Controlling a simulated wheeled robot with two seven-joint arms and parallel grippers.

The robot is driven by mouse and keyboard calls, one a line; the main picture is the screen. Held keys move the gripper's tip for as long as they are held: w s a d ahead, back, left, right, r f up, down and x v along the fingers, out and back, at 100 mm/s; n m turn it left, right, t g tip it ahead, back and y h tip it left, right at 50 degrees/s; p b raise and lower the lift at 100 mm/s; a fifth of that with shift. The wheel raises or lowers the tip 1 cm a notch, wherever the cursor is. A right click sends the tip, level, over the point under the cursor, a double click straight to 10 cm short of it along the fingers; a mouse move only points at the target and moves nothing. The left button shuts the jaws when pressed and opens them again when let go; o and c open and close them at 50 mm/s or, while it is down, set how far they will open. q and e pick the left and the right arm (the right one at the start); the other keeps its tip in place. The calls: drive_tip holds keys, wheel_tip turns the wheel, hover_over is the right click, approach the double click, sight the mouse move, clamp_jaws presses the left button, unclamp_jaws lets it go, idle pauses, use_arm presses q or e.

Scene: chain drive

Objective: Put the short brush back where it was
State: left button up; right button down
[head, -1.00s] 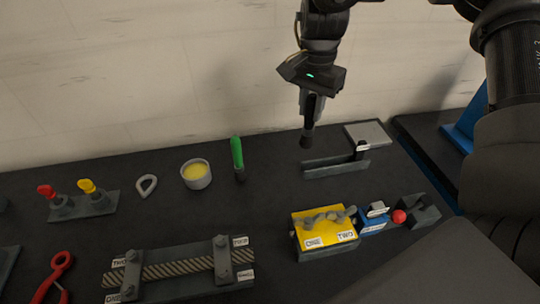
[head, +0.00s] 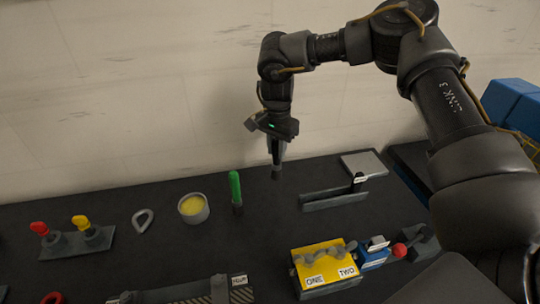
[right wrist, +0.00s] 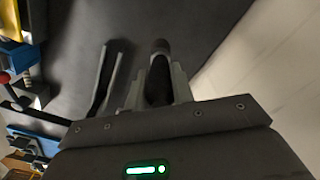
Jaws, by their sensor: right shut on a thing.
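My right gripper (head: 275,150) is shut on a short dark thing, which I take to be the short brush (head: 276,172). It hangs upright, tip down, above the back of the black table. In the right wrist view the brush (right wrist: 158,80) sits between the two fingers, its round dark end pointing away from the palm. A green-handled tool (head: 235,188) with a dark lower end is on the table to the left of the held brush. My left gripper is not in view.
A narrow grey rail (head: 333,196) and a flat grey plate (head: 363,164) are at right. A yellow block (head: 325,255) and blue vise-like block (head: 372,256) are in front. A cup of yellow stuff (head: 193,208) and grey ring (head: 143,220) are left. Table between gripper and rail is bare.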

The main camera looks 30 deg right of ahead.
wheel_tip(320, 180, down, 6)
drive_tip(key=w+p, duration=0.2)
drive_tip(key=shift+w+a+f+p, duration=0.25)
drive_tip(key=shift+w+p, duration=0.05)
drive_tip(key=shift+w, duration=0.05)
drive_tip(key=shift+f, duration=0.1)
drive_tip(key=c, duration=1.2)
unclamp_jaws()
drive_tip(key=shift+f, duration=0.1)
